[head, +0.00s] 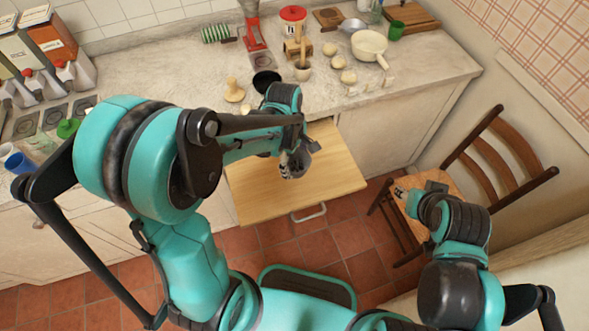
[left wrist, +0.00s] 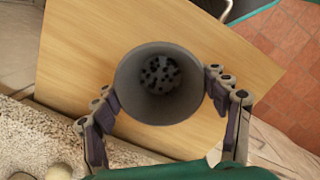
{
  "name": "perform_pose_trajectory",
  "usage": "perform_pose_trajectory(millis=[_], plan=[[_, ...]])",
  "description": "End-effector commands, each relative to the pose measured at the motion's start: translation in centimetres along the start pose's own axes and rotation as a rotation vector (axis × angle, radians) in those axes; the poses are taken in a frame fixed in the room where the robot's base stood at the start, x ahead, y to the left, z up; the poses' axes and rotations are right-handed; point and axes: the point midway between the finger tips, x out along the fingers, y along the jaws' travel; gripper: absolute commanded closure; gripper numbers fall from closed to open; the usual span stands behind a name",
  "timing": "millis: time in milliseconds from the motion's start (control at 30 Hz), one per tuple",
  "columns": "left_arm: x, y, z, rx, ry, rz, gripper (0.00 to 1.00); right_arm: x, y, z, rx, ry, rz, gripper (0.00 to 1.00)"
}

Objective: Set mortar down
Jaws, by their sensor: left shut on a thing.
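My left gripper (head: 296,166) is shut on a grey cup-shaped mortar, which shows clearly in the left wrist view (left wrist: 128,92). The fingers (left wrist: 172,108) grip it from both sides. Dark round bits lie in its bottom. The mortar is over the pale wooden pull-out board (head: 262,200) that juts from under the counter. I cannot tell whether its base touches the board. In the head view it is mostly hidden by the gripper. My right gripper (head: 405,194) is in front of the chair seat, too small to tell open or shut.
The counter (head: 150,65) behind the board holds a black bowl (head: 266,79), a wooden cup (head: 302,72), a white pan (head: 369,46), eggs or rolls and jars. A wooden chair (head: 500,165) stands at the right. The board around the mortar is bare.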

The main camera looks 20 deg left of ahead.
Motion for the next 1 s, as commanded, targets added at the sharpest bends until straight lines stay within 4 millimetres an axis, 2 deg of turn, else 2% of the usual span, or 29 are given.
perform_pose_trajectory(millis=[100,267,500,900,933,1000], plan=[[0.6,0.8,-1.0,-0.002,0.000,0.000,0.80,0.4,0.0,0.3,0.000,0.000,0.000,0.60],[1.4,1.0,-1.3,0.000,0.000,0.000,0.80,0.7,0.0,0.5,0.000,0.000,0.000,0.60],[4.7,0.9,-1.6,0.000,0.000,0.000,0.80,2.0,0.0,1.4,0.000,0.000,0.000,0.60],[5.1,0.9,-1.7,0.000,0.000,0.000,0.80,2.2,0.0,1.6,0.000,0.000,0.000,0.60],[5.0,0.9,-1.7,0.000,0.000,0.000,0.23,2.1,0.0,1.5,0.000,0.000,0.000,0.60],[5.0,0.9,-1.7,0.000,0.000,0.000,0.05,2.1,0.0,1.5,0.000,0.000,0.000,0.60]])
